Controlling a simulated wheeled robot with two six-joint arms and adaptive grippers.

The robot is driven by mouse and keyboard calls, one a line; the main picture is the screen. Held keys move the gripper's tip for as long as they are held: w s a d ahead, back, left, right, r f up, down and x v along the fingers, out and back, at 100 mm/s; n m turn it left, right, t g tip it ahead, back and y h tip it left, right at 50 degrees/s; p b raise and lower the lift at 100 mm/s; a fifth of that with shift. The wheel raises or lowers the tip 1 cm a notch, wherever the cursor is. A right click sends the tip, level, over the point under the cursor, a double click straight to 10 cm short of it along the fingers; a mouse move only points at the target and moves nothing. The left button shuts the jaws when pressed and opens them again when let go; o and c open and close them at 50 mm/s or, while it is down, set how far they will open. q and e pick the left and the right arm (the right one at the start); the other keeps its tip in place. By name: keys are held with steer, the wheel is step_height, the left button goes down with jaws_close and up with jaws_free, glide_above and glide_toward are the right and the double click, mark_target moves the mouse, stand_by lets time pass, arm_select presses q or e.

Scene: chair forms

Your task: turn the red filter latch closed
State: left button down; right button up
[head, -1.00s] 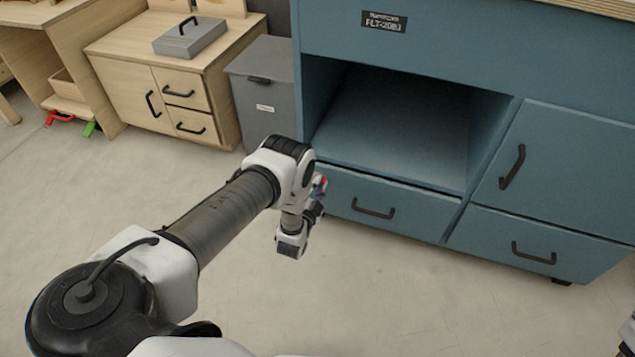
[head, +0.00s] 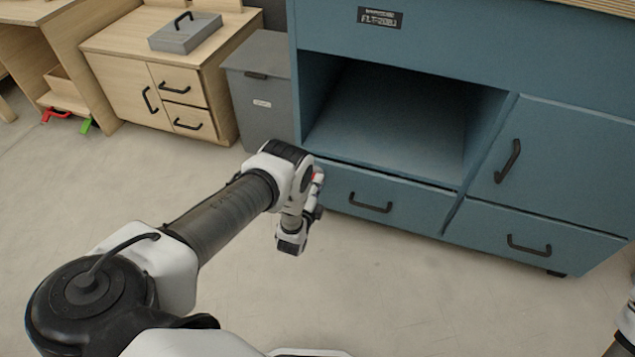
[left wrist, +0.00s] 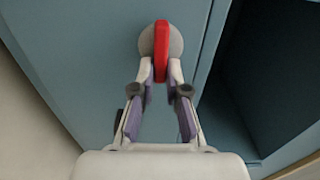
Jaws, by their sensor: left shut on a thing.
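The red filter latch (left wrist: 162,50) is a narrow red bar on a round grey base (left wrist: 176,42) on the blue cabinet's face. In the left wrist view its length runs up and down the picture. My left gripper (left wrist: 161,75) is shut on the latch, with one fingertip on each side of its lower part. In the head view only a small red patch (head: 318,177) shows beside my left gripper (head: 316,192); my wrist hides the rest. My right gripper is out of view.
The blue cabinet (head: 420,60) has an open bay (head: 390,130), a drawer handle (head: 371,204) below it and a door handle (head: 509,161) at right. A grey bin (head: 265,100) stands left of the cabinet. The floor (head: 400,290) in front is clear.

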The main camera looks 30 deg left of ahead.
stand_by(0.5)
arm_select(q)
steer(key=c, duration=1.2)
jaws_free()
steer(key=shift+s, duration=0.1)
steer(key=v, duration=1.2)
steer(key=shift+d, duration=0.1)
